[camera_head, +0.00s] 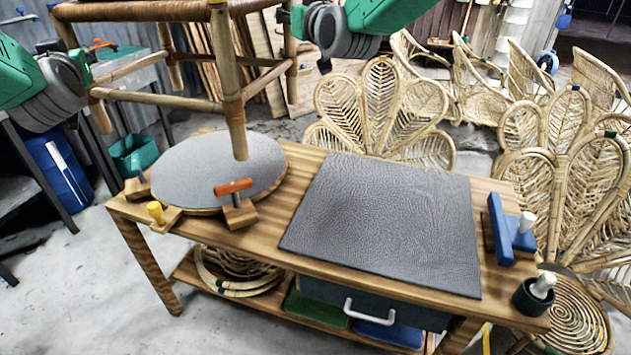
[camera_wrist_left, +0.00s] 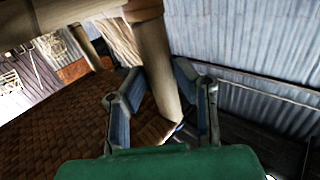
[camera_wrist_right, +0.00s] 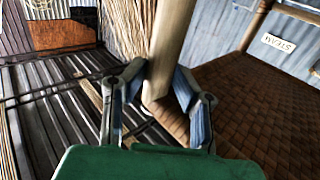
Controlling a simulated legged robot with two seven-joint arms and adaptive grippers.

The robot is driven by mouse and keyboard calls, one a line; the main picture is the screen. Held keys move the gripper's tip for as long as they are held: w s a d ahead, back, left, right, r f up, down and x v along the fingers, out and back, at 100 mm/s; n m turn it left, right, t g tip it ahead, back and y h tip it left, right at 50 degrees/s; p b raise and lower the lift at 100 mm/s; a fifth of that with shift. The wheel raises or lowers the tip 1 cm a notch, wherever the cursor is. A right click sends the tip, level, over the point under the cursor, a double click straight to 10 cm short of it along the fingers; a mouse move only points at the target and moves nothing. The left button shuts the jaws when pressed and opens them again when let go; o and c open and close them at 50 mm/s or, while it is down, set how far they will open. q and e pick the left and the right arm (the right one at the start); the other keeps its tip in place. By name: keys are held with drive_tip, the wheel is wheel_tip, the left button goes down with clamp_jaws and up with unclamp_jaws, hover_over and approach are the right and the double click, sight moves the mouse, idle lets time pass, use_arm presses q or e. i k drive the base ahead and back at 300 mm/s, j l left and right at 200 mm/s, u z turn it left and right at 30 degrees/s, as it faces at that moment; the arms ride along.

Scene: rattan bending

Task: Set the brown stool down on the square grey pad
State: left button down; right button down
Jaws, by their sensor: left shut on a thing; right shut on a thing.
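The brown stool (camera_head: 225,62) is held upright between my two grippers at the upper left of the head view; the top of it is cut off. Its front leg overlaps the round grey disc in the picture; I cannot tell the gap. Its woven seat shows in the left wrist view (camera_wrist_left: 85,120) and right wrist view (camera_wrist_right: 260,100). My left gripper (camera_wrist_left: 160,72) is shut around one stool post. My right gripper (camera_wrist_right: 158,72) is shut around another. The square grey pad (camera_head: 390,220) lies bare on the table, right of the stool.
The round grey disc (camera_head: 205,170) lies on the left of the wooden table (camera_head: 300,165), with a red-handled clamp (camera_head: 236,200) at its front. A blue block (camera_head: 505,230) and a black cup (camera_head: 533,296) stand at the right edge. Rattan chairs (camera_head: 380,110) stand behind.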

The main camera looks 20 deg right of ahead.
sight(388, 207)
drive_tip(key=k+l, duration=0.1)
drive_tip(key=l, duration=0.3)
drive_tip(key=k+l, duration=0.15)
drive_tip(key=l, duration=0.25)
drive_tip(key=k+l, duration=0.1)
drive_tip(key=l, duration=0.95)
drive_tip(key=i+l, duration=0.15)
drive_tip(key=l, duration=0.45)
